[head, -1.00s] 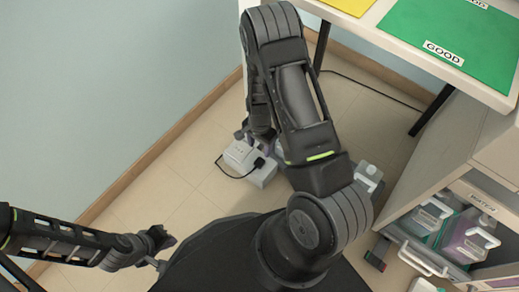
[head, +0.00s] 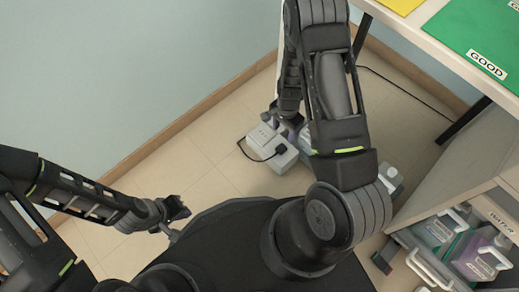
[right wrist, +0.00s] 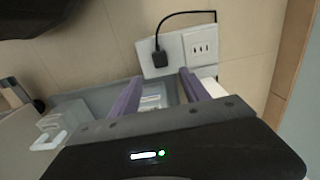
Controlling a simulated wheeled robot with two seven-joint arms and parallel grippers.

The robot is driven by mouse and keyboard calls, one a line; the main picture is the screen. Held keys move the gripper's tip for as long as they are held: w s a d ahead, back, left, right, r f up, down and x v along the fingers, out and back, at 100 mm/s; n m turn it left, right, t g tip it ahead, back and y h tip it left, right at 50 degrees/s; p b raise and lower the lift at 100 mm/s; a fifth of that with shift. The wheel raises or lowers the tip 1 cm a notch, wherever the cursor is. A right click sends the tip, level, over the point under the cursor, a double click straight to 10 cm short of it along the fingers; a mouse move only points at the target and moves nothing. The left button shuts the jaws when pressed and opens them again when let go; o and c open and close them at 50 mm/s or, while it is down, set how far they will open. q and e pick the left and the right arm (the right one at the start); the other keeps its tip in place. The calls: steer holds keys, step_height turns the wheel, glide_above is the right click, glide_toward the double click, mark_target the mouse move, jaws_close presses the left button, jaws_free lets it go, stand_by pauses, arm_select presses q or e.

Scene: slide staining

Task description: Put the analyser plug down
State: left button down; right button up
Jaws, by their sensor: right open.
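The black analyser plug (head: 281,149) is at a white socket box (head: 263,136) on the floor, with its black cord looping left. In the right wrist view the plug (right wrist: 160,58) sits against the left part of the white face, left of a bare slotted socket (right wrist: 201,48). My right gripper (right wrist: 160,75) is open, its two purple fingers apart, with the plug beyond and between their tips. In the head view my right gripper (head: 294,124) is partly hidden by its arm beside the box. My left gripper (head: 175,210) is away at the left; its jaws are unclear.
A pale container (head: 390,179) stands on the floor right of my right arm. Floor left of the box is clear.

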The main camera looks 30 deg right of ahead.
steer(key=s+a+n+y, duration=0.1)
steer(key=s+a+n, duration=0.3)
steer(key=a, duration=0.3)
steer(key=s+a+r+n+y, duration=0.1)
steer(key=s+a+n, duration=0.3)
steer(key=a, duration=0.4)
steer(key=s+a+r+n+t+y, duration=0.1)
steer(key=s+a+n, duration=0.3)
steer(key=a, duration=0.4)
steer(key=shift+s+r+n+y, duration=0.25)
steer(key=shift+s+n+y, duration=0.05)
steer(key=shift+s+y, duration=0.1)
arm_select(q)
step_height(320, 180, up, 29)
steer(key=s+d+p, duration=0.1)
steer(key=p, duration=2.7)
steer(key=shift+s+d+f+p, duration=0.2)
steer(key=shift+s+d+p, duration=0.1)
steer(key=shift+s+d, duration=0.05)
arm_select(e)
step_height(320, 180, up, 29)
steer(key=s+a, duration=0.1)
steer(key=shift+s+a+f, duration=0.2)
steer(key=shift+s+a, duration=0.1)
steer(key=shift+a, duration=0.05)
arm_select(q)
steer(key=shift+f, duration=0.1)
arm_select(e)
steer(key=shift+f, duration=0.1)
